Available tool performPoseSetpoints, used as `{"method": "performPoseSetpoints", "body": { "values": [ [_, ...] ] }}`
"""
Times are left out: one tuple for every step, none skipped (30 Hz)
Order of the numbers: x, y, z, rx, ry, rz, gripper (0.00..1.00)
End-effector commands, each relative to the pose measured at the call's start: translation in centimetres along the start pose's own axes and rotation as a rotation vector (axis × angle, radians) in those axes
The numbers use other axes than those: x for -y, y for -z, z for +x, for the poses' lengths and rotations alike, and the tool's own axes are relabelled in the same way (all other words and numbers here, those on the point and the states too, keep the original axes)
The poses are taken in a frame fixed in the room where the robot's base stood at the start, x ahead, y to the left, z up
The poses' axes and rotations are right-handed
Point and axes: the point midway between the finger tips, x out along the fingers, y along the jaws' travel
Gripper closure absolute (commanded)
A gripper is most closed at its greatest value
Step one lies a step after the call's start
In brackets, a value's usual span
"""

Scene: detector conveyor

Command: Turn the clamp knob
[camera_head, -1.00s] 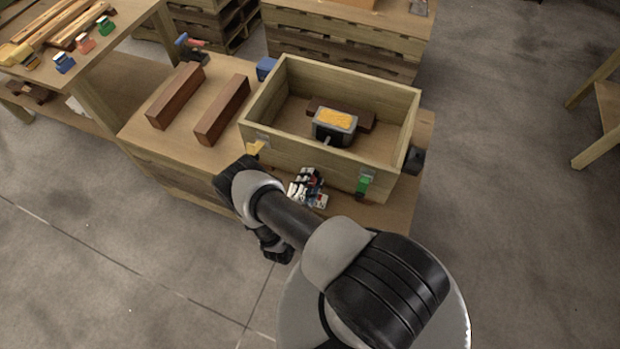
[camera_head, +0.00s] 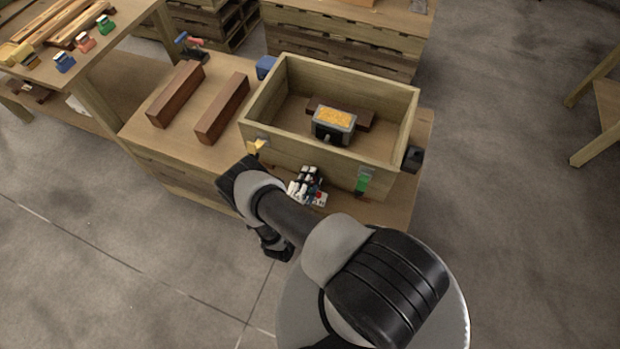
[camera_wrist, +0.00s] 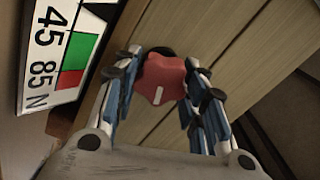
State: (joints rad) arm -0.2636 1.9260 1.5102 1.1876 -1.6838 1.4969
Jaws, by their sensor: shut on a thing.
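The clamp knob (camera_wrist: 165,78) is red and lobed, with a white mark on its face. In the wrist view it sits between the fingers of my gripper (camera_wrist: 163,84), which are shut on it. In the head view my gripper (camera_head: 308,184) is at the front wall of the wooden box (camera_head: 265,150), and the knob is mostly hidden by the fingers and wrist. A white gauge plate (camera_wrist: 62,50) with green and red fields and the marks 45, 85 and N stands left of the knob in the wrist view.
A grey block with a yellow top (camera_head: 334,122) sits inside the box by a dark brown bar (camera_head: 362,117). A green clip (camera_head: 364,181) and a yellow clip (camera_head: 256,147) are on the front wall. Two brown beams (camera_head: 222,108) lie on the bench to the left.

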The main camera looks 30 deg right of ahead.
Motion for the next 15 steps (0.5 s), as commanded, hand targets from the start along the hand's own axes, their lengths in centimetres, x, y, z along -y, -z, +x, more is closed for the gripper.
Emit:
{"method": "performPoseSetpoints", "body": {
  "values": [
    [-0.04, -0.03, -0.02, 0.001, -0.001, -0.001, 0.85],
    [-0.04, -0.03, -0.02, 0.001, -0.001, -0.001, 0.61],
    [-0.04, -0.02, -0.02, 0.001, -0.001, -0.001, 0.58],
    [-0.04, -0.02, -0.02, 0.001, -0.001, -0.001, 0.56],
    [-0.04, -0.02, -0.02, 0.001, -0.001, -0.001, 0.54],
    [-0.03, -0.02, -0.02, 0.001, -0.001, -0.001, 0.51],
    [-0.03, -0.02, -0.02, 0.001, -0.001, -0.001, 0.49],
    [-0.03, -0.01, -0.02, 0.001, -0.001, -0.001, 0.47],
    [-0.02, -0.01, -0.01, 0.001, 0.000, -0.001, 0.45],
    [-0.02, -0.01, -0.01, 0.001, 0.000, -0.001, 0.43],
    [-0.02, -0.01, -0.01, 0.001, 0.000, -0.001, 0.41],
    [-0.01, -0.01, -0.01, 0.001, 0.000, -0.001, 0.40],
    [-0.01, -0.01, -0.01, 0.001, 0.000, -0.001, 0.40],
    [-0.01, -0.01, -0.01, 0.001, 0.000, -0.001, 0.40],
    [-0.01, -0.01, -0.01, 0.000, 0.000, -0.001, 0.40]
  ]
}}
